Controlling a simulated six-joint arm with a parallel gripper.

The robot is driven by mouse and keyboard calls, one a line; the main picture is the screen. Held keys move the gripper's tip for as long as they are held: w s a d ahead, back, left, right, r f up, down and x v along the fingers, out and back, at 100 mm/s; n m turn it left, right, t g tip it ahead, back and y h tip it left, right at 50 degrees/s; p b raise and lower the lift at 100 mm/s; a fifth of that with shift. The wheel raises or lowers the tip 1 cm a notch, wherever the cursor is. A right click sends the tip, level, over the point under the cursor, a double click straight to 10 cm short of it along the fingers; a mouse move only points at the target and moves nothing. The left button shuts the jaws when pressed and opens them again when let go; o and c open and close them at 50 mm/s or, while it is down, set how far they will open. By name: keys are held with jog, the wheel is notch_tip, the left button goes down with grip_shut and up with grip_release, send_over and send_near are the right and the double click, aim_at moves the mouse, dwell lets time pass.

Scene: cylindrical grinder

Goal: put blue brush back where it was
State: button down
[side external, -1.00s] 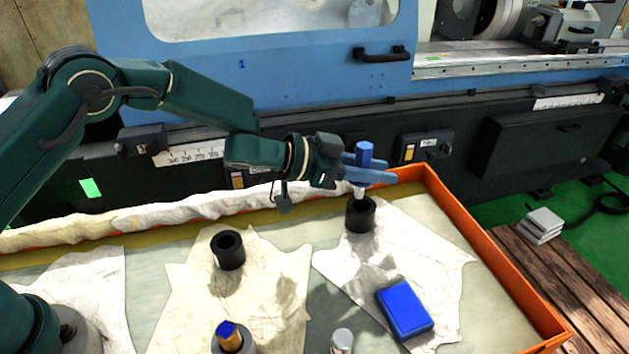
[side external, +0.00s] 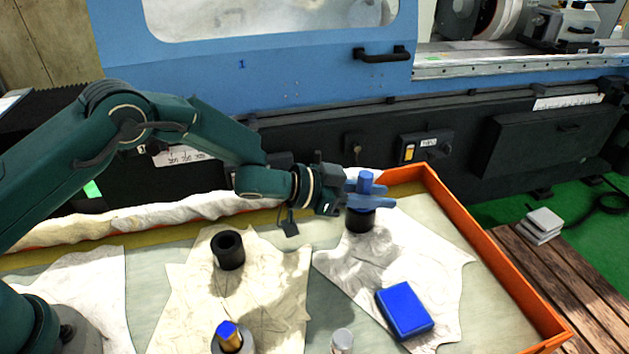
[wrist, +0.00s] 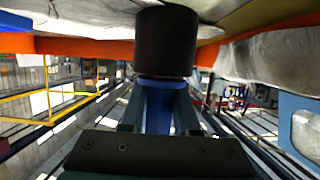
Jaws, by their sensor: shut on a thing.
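The blue brush (side external: 365,178) stands upright with its lower end down in a black cylindrical holder (side external: 360,222) at the back right of the tray. My gripper (side external: 369,198) is shut on the brush, its blue fingers just above the holder's rim. In the wrist view the same holder (wrist: 166,42) appears right beyond the fingers, with the brush (wrist: 160,105) between them. The brush's lower end is hidden inside the holder.
A second black holder (side external: 228,250) stands empty at the left. A blue box (side external: 404,310) lies on the right cloth, with a silver-capped item (side external: 342,341) and a blue-and-gold item (side external: 228,334) at the front. An orange tray wall (side external: 490,255) bounds the right.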

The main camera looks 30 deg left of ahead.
jog(key=shift+f, duration=0.15)
jog(key=c, duration=0.7)
grip_release()
jog(key=shift+o, duration=0.2)
